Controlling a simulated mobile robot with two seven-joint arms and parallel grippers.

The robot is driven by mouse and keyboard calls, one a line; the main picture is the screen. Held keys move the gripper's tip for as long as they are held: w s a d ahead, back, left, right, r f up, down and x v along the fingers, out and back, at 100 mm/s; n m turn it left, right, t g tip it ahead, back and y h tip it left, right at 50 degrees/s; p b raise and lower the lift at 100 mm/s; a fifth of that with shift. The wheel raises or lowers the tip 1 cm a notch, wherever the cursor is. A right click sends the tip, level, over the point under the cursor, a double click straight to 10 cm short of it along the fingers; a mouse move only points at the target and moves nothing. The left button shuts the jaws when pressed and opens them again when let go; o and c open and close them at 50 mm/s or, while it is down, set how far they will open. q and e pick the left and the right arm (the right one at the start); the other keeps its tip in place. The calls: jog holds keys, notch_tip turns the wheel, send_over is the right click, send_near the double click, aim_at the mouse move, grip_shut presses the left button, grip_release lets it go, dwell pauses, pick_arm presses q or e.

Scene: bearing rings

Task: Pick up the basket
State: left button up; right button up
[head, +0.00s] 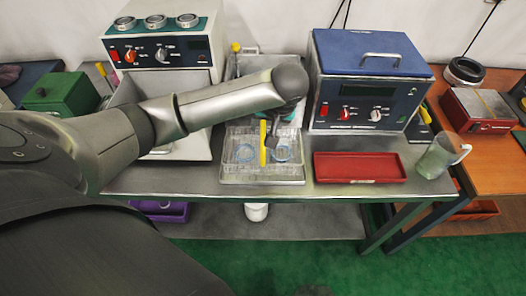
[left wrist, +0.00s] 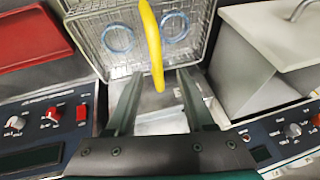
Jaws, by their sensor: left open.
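The basket (head: 262,176) is a clear-grey wire basket standing on the metal table at the centre of the head view. It also shows at the top of the left wrist view (left wrist: 94,46). A yellow bar handle (head: 263,144) spans its middle, with a light-blue ring on each side, the left ring (head: 245,153) and the right ring (head: 283,152). My left gripper (left wrist: 157,74) is open and empty above the basket. In the left wrist view the handle (left wrist: 151,42) reaches between the two fingers; I cannot tell the height gap. My right gripper is not in view.
A blue-topped machine (head: 362,95) stands right of the basket, with a red tray (head: 359,167) before it and a clear jug (head: 438,156) near the table's right end. A white machine (head: 165,50) stands to the left, a metal basin (head: 240,66) behind.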

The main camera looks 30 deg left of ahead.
pick_arm(q)
jog(key=b+x, duration=0.2)
jog(key=x, duration=0.6)
jog(key=shift+d, duration=0.15)
grip_shut()
dwell(1.2)
